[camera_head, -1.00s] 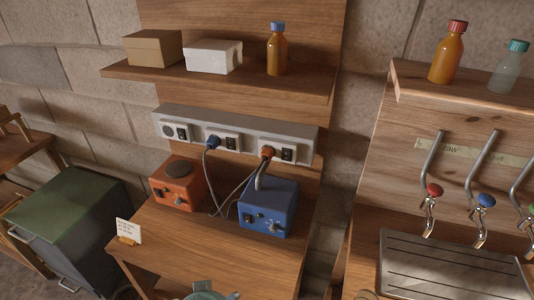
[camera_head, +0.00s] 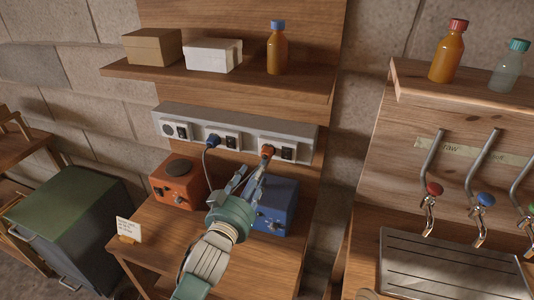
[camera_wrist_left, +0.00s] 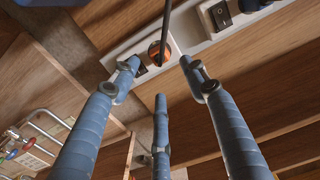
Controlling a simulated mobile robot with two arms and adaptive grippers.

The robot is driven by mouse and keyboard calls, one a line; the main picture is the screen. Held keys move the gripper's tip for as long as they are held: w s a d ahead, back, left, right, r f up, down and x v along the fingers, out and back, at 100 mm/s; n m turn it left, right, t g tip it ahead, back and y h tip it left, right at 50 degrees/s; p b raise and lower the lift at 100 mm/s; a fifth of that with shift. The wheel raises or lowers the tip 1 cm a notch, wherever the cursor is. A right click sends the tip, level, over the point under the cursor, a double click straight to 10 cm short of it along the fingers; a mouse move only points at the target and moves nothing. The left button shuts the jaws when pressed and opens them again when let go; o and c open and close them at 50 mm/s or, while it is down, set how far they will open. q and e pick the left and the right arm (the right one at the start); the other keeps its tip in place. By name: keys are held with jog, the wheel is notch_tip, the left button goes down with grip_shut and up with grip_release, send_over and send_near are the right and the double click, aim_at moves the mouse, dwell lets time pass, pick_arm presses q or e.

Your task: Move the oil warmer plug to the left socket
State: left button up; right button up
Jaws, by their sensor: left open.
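The grey socket strip (camera_head: 190,122) on the back panel has an empty left socket (camera_head: 168,130), a blue plug (camera_head: 213,141) in the middle and an orange plug (camera_head: 268,151) in the right socket. I cannot tell for certain which plug is the oil warmer's. The orange box with a dark round plate (camera_head: 175,188) and the blue box (camera_head: 283,200) stand below. My left gripper (camera_head: 251,174) is open in front of the right socket, partly hiding the blue box. In the left wrist view, the orange plug (camera_wrist_left: 155,52) shows between and beyond its spread fingers. My right gripper is out of view.
A shelf (camera_head: 300,88) with two boxes and an amber bottle (camera_head: 277,50) hangs above the strip. A small card (camera_head: 128,229) stands at the table's left edge. Taps (camera_head: 482,220) stand to the right.

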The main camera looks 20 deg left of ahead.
aim_at(265, 157)
pick_arm(q)
jog(key=shift+w+d+b, duration=0.15)
jog(key=shift+w+b, duration=0.9)
jog(key=shift+w, duration=3.45)
jog(key=shift+p, duration=0.35)
grip_shut()
jog(key=shift+s+f, duration=0.1)
jog(key=shift+s, duration=0.05)
